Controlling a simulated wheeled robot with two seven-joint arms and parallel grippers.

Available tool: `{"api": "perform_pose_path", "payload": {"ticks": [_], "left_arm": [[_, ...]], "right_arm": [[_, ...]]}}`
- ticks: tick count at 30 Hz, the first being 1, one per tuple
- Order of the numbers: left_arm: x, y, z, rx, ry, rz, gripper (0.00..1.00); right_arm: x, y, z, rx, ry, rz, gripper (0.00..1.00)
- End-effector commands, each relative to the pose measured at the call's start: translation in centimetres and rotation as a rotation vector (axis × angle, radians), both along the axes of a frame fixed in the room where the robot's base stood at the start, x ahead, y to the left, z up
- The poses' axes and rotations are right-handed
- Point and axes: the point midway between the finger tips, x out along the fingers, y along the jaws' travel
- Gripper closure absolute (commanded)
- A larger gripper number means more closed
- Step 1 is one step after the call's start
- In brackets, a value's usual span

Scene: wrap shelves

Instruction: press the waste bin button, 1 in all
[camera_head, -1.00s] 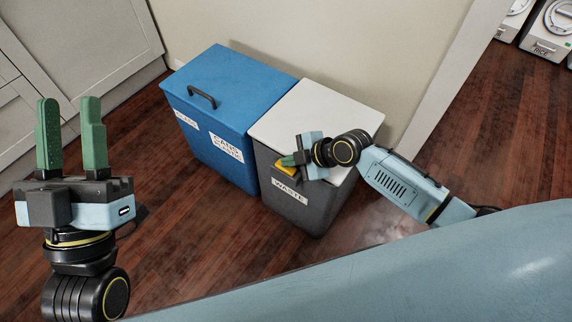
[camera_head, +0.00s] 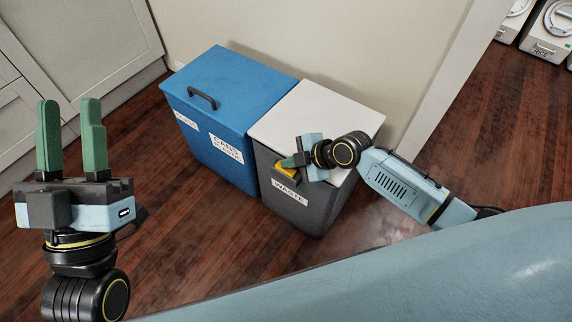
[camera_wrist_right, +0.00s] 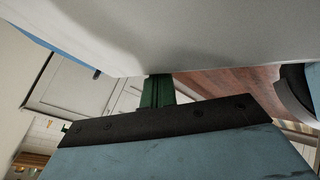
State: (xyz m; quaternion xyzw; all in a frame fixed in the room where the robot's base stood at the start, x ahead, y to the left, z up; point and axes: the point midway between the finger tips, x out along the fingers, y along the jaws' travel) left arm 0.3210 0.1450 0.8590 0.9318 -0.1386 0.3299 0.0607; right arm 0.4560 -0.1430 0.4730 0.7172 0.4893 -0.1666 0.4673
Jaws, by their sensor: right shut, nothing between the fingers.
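The waste bin (camera_head: 284,205) is dark grey with a white lid (camera_head: 312,118) and a "WASTE" label on its front. A yellow part (camera_head: 285,171), seemingly its button, shows at the front just under the lid edge, partly hidden by my right gripper. My right gripper (camera_head: 287,162) is shut and empty, its green fingertips at the yellow part; I cannot tell if they touch it. In the right wrist view the shut green fingers (camera_wrist_right: 157,90) lie under the pale lid (camera_wrist_right: 150,35), and the button is hidden. My left gripper (camera_head: 69,105) is open and empty, away from the bins.
A blue bin (camera_head: 235,90) with a black handle and labels stands directly left of the waste bin. A wall is behind both bins. Pale cabinets (camera_head: 90,50) stand at the left. The wooden floor (camera_head: 200,240) in front is clear.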

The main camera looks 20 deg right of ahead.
Motion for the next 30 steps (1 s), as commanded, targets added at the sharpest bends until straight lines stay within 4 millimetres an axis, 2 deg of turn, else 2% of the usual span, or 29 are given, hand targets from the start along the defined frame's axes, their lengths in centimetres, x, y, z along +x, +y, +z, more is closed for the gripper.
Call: {"api": "perform_pose_path", "payload": {"ticks": [7,20,30], "left_arm": [[0.0,0.0,1.4,0.0,0.0,0.0,0.64],[0.0,0.0,1.7,0.0,0.0,0.0,0.64],[0.0,0.0,4.7,0.0,0.0,0.0,0.64]], "right_arm": [[0.0,-0.2,1.6,-0.003,0.0,-0.002,1.0],[0.0,-0.1,1.9,-0.002,0.0,0.001,1.0],[0.0,-0.1,5.2,0.0,-0.001,0.001,1.0]]}}
